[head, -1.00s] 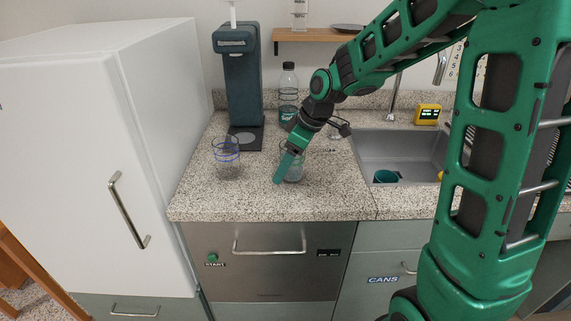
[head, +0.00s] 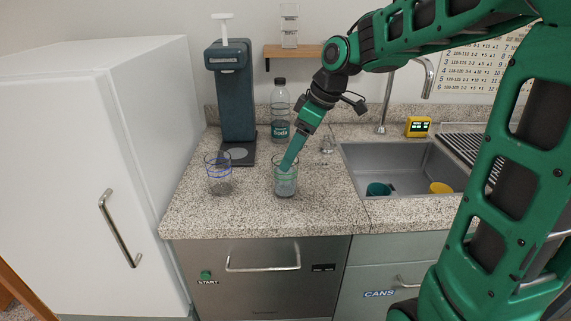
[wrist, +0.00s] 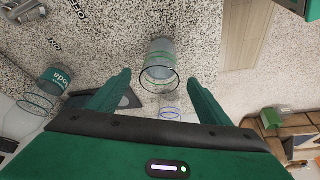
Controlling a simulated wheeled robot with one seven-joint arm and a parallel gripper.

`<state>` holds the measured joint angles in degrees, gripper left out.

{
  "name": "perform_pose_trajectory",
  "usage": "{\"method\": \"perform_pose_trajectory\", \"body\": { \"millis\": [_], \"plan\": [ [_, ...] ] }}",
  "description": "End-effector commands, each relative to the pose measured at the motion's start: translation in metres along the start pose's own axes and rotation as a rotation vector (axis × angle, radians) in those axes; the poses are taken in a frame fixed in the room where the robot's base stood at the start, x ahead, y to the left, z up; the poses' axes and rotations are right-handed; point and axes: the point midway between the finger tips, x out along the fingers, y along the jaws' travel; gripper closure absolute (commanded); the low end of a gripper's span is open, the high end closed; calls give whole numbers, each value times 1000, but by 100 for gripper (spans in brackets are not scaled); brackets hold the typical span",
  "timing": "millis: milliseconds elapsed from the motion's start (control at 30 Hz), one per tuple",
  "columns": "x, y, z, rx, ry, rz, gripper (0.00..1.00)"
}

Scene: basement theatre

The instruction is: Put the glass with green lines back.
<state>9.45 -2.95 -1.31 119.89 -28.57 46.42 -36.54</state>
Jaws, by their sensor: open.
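The glass with green lines (head: 285,184) stands upright on the speckled counter, to the right of a glass with blue lines (head: 219,178). My gripper (head: 288,165) slants down to the green-lined glass, and its fingers overlap the rim in the head view. In the wrist view my gripper (wrist: 160,78) is open. The green-lined glass (wrist: 160,58) shows in the gap, around and beyond the fingertips; contact cannot be told. The blue-lined glass (wrist: 170,106) appears smaller, lower in that view.
A soda bottle (head: 280,112) and a dark dispenser (head: 233,95) stand behind the glasses. A wall shelf (head: 294,50) holds stacked clear glasses (head: 289,25). The sink (head: 400,160) at right holds a teal cup (head: 378,189) and a yellow item (head: 441,187). A white fridge (head: 90,180) bounds the left.

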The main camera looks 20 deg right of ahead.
Motion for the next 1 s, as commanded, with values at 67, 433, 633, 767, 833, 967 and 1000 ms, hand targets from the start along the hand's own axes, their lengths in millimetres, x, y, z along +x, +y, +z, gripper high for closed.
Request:
{"method": "perform_pose_trajectory", "body": {
  "millis": [67, 433, 633, 767, 833, 967, 1000],
  "plan": [
    [-8, 0, 0, 0, 0, 1, 28],
    [-17, -2, 12, 47, -16, 10, 28],
    [-36, -19, 111, 461, -131, 94, 28],
    [-48, -51, 197, 834, -217, 163, 28],
    [-51, -72, 236, 1011, -255, 194, 28],
    [-54, -105, 287, 1260, -306, 236, 28],
    [-54, -113, 297, 1311, -318, 243, 28]
  ]
}}
